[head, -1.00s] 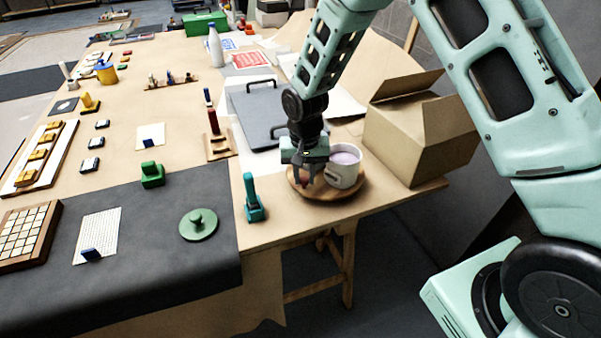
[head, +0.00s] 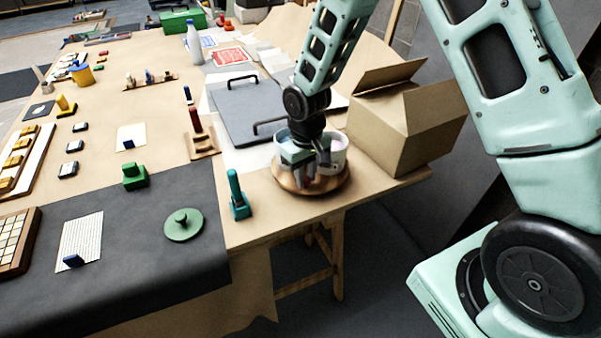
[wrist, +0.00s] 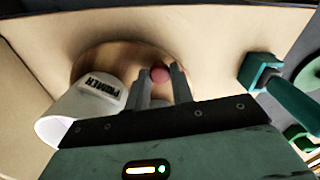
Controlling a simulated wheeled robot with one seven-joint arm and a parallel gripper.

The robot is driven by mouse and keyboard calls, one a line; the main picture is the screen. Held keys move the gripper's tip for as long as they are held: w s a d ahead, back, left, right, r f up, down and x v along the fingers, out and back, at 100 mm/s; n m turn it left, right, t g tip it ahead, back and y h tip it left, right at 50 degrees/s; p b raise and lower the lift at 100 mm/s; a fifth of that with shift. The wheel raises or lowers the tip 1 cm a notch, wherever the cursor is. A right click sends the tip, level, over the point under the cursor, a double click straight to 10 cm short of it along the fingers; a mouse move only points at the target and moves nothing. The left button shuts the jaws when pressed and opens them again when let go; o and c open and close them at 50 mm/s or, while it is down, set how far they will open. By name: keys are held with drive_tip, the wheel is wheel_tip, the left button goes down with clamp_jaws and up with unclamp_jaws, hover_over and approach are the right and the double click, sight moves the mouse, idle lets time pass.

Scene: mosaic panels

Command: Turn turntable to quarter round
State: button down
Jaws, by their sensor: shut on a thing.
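The turntable (head: 287,184) is a round wooden disc near the table's front right edge. It also shows in the wrist view (wrist: 100,58). A white cup (head: 338,152) stands on its far part, partly hidden behind my gripper; in the wrist view the cup (wrist: 75,118) carries a "PRIMER" label. My gripper (head: 312,178) points down over the disc's near part. In the wrist view its fingers are shut on a small red knob (wrist: 160,75) on the disc. The knob's base and the disc's centre are hard to see.
An open cardboard box (head: 405,125) stands close to the right. A teal clamp-like object (head: 238,198) stands to the left. A grey panel with black handles (head: 250,112) lies behind. A green lidded disc (head: 184,225) rests on the dark mat (head: 140,285).

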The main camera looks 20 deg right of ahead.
drive_tip(key=shift+s+d+r+n, duration=0.1)
drive_tip(key=shift+s+d+n, duration=0.15)
drive_tip(key=shift+d+n, duration=0.4)
drive_tip(key=shift+s+d+n, duration=0.25)
drive_tip(key=shift+d+n, duration=0.2)
drive_tip(key=shift+n, duration=0.4)
drive_tip(key=shift+s+d+n+p, duration=0.2)
drive_tip(key=shift+d+n+p, duration=0.45)
drive_tip(key=shift+d+n, duration=0.95)
drive_tip(key=shift+a+n, duration=0.15)
drive_tip(key=shift+n, duration=0.15)
drive_tip(key=c, duration=1.2)
unclamp_jaws()
wheel_tip(320, 180, up, 17)
drive_tip(key=b, duration=0.1)
drive_tip(key=shift+r+b, duration=0.15)
drive_tip(key=shift+b, duration=0.15)
